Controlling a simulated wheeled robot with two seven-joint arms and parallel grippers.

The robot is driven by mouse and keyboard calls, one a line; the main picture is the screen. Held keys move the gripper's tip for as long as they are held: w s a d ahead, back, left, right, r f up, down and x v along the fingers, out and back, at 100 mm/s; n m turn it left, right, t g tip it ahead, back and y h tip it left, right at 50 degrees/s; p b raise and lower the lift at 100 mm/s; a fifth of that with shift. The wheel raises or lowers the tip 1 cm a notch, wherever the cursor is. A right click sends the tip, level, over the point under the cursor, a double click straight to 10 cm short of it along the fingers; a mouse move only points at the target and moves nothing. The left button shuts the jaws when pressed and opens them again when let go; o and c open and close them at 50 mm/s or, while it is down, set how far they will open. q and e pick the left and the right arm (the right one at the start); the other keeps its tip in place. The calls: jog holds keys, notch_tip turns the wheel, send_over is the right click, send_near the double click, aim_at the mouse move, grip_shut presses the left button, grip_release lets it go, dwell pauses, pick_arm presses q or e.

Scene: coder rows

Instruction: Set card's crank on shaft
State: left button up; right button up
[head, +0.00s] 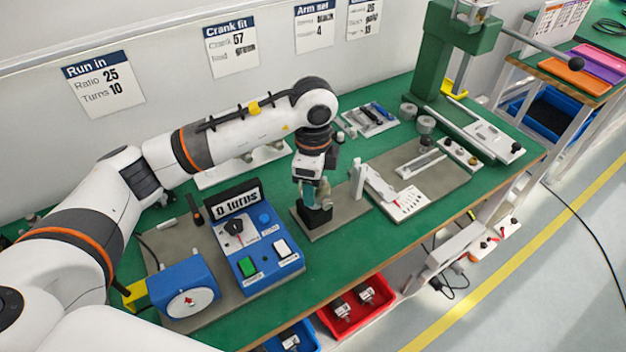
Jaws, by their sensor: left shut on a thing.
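The Crank fit card (231,47) hangs on the wall; it reads crank 57, and its lower line is blurred. My left gripper (318,192) points down over the middle of the bench, above a black block (314,217) on a grey plate (345,218). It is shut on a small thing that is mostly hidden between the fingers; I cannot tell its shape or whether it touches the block. No shaft shows clearly. A white upright fixture (357,178) stands just right of the gripper. My right gripper is not in view.
A blue control box (262,250) and a blue dial unit (180,285) stand at the left. A tray of small parts (352,122) lies behind the gripper. A green press (440,50) stands at the back right. Red (350,325) and blue bins sit below the front edge.

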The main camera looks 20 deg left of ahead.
pick_arm(q)
jog(key=shift+f, duration=0.15)
dwell(0.4)
jog(key=o, duration=1.1)
notch_tip(320, 180, up, 12)
